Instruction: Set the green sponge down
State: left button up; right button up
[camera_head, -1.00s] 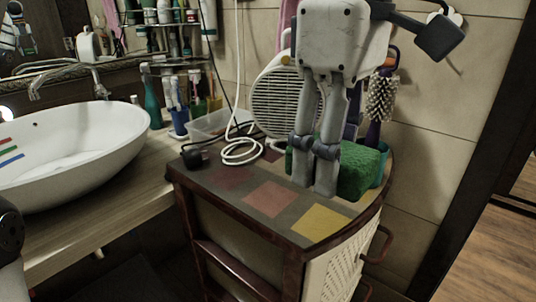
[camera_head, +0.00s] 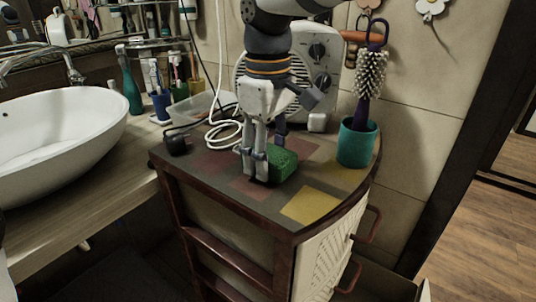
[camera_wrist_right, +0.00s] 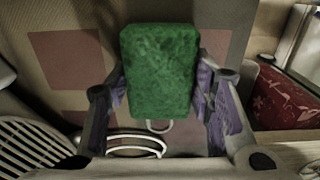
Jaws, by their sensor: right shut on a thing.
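The green sponge (camera_head: 284,164) is at the cabinet top, near the reddish squares and behind the yellow one. My right gripper (camera_head: 257,172) reaches down from above and is shut on it. In the right wrist view the sponge (camera_wrist_right: 160,72) sits between the two fingers, its long side pointing away from the palm. The sponge is at or very close to the cabinet top (camera_head: 222,187); I cannot tell for sure whether it touches. The fingers hide part of it in the head view. My left gripper is not in view.
A teal cup (camera_head: 357,146) with a brush stands to the right. A fan heater (camera_head: 318,62), a white cable (camera_head: 226,133) and a black plug (camera_head: 175,146) are behind and left. The yellow square (camera_head: 316,205) in front is clear. A white basin (camera_head: 62,135) stands at left.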

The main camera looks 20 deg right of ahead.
aim_at(268, 151)
jog(key=shift+f, duration=0.2)
jog(key=o, duration=0.9)
jog(key=shift+f, duration=0.15)
jog(key=shift+o, duration=0.2)
notch_tip(268, 151, up, 12)
jog(key=shift+b, duration=0.3)
